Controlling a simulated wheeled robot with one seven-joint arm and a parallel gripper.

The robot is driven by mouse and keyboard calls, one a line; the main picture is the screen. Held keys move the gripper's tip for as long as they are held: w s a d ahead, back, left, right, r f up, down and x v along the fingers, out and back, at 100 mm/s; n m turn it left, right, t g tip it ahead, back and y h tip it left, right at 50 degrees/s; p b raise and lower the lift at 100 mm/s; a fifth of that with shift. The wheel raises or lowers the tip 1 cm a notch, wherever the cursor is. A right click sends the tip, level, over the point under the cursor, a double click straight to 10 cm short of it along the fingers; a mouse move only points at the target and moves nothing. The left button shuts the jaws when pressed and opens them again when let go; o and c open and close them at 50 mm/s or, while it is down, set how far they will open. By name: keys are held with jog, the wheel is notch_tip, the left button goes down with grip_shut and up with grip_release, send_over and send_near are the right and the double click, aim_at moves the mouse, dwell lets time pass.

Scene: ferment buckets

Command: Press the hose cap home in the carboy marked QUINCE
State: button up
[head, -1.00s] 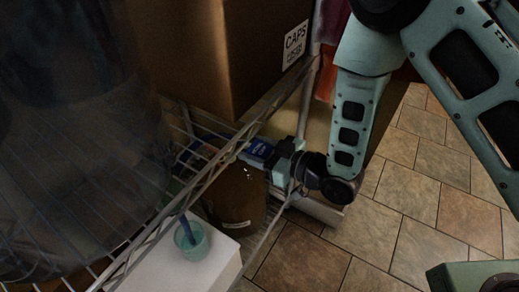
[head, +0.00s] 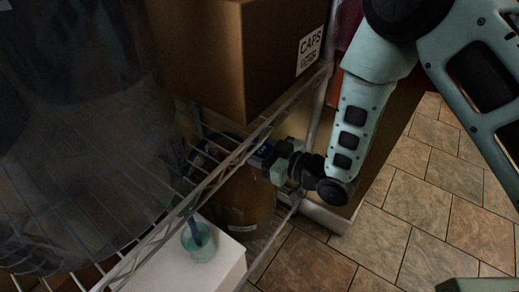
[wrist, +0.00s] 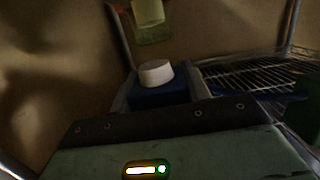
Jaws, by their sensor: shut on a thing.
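My gripper (head: 272,157) reaches from the right through the wire rack's open end. It is shut on a blue thing (head: 261,152), mostly hidden by the jaws and rack in the head view. In the wrist view, the blue thing (wrist: 160,95) sits between the two fingers with a round white piece (wrist: 156,73) on top. I cannot tell whether this is the hose cap. An amber-brown container (head: 240,200), perhaps a carboy, stands on the lower level just below and left of my gripper. The QUINCE marking cannot be read.
A cardboard box marked CAPS (head: 200,55) stands on the upper shelf. A white block (head: 185,262) bearing a teal cup (head: 202,247) is at the front. A large dark vessel (head: 75,110) fills the left. Wire shelving (wrist: 255,76) lies right in the wrist view. The tiled floor (head: 400,200) is clear.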

jog(key=shift+w+a, duration=0.3)
jog(key=shift+a, duration=0.25)
jog(key=shift+w+a+f, duration=0.1)
jog(key=shift+w+a, duration=0.3)
jog(key=shift+a, duration=0.2)
jog(key=shift+w+a, duration=0.15)
jog(key=shift+a, duration=0.15)
jog(key=shift+b+x, duration=0.5)
jog(key=shift+x, duration=0.95)
jog(key=shift+w+a, duration=0.25)
jog(key=shift+a, duration=0.05)
jog(key=shift+f+b, duration=0.3)
jog(key=shift+b, duration=0.1)
dwell(0.5)
jog(key=shift+f, duration=0.3)
jog(key=shift+f+b, duration=0.55)
jog(key=shift+b, duration=0.05)
dwell(2.3)
jog(key=shift+r, duration=0.15)
